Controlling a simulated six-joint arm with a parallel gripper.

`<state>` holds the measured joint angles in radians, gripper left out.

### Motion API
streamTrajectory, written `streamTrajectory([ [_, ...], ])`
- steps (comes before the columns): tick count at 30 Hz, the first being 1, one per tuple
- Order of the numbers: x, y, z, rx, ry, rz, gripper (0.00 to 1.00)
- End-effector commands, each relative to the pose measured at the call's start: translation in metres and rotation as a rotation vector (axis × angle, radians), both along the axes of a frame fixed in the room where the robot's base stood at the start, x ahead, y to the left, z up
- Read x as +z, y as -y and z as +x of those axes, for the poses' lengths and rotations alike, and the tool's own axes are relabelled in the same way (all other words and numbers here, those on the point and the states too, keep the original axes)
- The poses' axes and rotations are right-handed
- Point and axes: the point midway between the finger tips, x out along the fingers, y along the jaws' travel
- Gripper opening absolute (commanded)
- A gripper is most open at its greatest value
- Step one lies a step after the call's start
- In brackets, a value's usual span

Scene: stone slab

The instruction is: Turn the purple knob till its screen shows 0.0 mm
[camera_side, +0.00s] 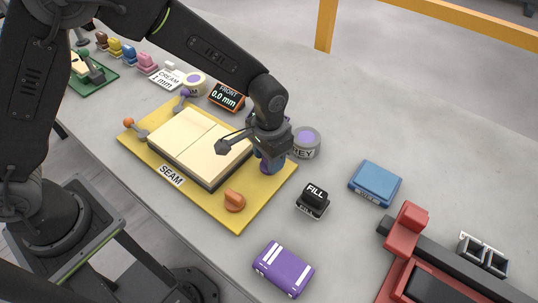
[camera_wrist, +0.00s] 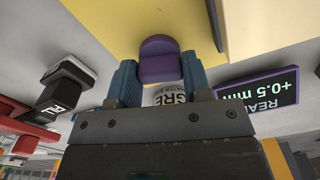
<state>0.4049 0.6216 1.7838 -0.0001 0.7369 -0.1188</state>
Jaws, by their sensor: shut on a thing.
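In the wrist view a purple knob (camera_wrist: 160,60) sits between the two blue fingertips of my gripper (camera_wrist: 160,72), which is shut on it. In the side view my gripper (camera_side: 268,158) points down at the right corner of the yellow board (camera_side: 150,137), and the knob is mostly hidden there. A dark screen (camera_wrist: 258,90) beside it in the wrist view reads +0.5 mm under a label starting "REA", seen upside down and partly covered. Another screen (camera_side: 227,97) reads FRONT 0.0 mm, near a smaller purple knob (camera_side: 184,93) at the far corner.
A grey tub with a purple top (camera_side: 307,138) stands close behind my gripper. A black FILL button (camera_side: 314,195), blue box (camera_side: 375,183) and purple box (camera_side: 283,268) stand to the right.

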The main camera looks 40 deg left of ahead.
Motion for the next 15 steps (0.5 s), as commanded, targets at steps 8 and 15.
streamTrajectory([
  [8, 0.0006, 0.0005, 0.0006, -0.246, 0.003, -0.002, 0.21],
  [15, 0.0006, 0.0006, 0.0007, -0.424, 0.004, -0.001, 0.21],
])
